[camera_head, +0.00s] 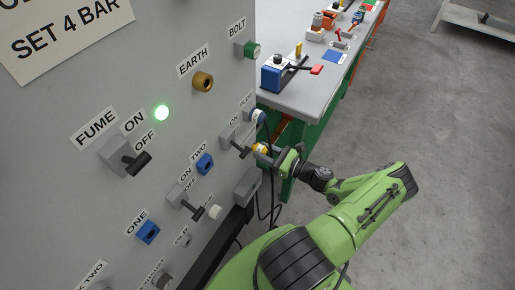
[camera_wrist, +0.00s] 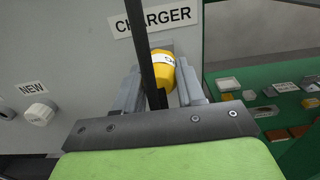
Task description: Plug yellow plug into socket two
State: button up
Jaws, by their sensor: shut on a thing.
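The yellow plug (camera_head: 261,148) is at the right edge of the grey panel in the head view. It also shows in the wrist view (camera_wrist: 163,70), just below the CHARGER label. My gripper (camera_head: 272,151) is shut on it, with one finger on each side. The plug's far end is hidden, so I cannot tell whether it touches the grey fitting behind it. Socket two (camera_head: 205,164) is a blue square socket under the TWO label, left of and a little below the plug. Its face looks empty.
Another blue socket (camera_head: 148,232) sits by the ONE label. Switch levers (camera_head: 197,212) stick out of the panel (camera_head: 70,190) near the sockets. A dark cable (camera_wrist: 153,60) crosses in front of the plug. A workbench (camera_head: 300,100) with tools stands behind my gripper.

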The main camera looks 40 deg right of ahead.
jog(key=shift+s, duration=0.1)
jog(key=shift+v, duration=1.3)
